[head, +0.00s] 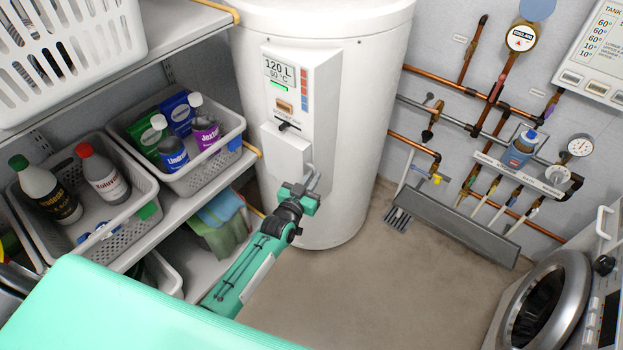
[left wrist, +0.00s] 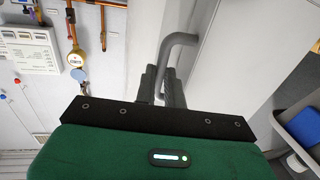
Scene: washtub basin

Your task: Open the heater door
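The heater (head: 320,80) is a tall white cylinder with a control panel on its front. Its small white door (head: 286,153) is at the bottom of that panel, with a grey bent handle (head: 314,178) at its right side. I cannot tell for sure whether the door is ajar. My left gripper (head: 306,192) is at the handle. In the left wrist view, the handle (left wrist: 180,40) runs down between the two dark fingers (left wrist: 163,88), which are close together around it. The door's white face (left wrist: 235,45) is right of the handle there. My right gripper is not in view.
Shelves with baskets (head: 180,145) of bottles stand left of the heater. Copper pipes (head: 450,82) and a grey tray (head: 455,225) are on the right wall. A washer (head: 555,300) is at the lower right. The floor (head: 375,285) in front is clear.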

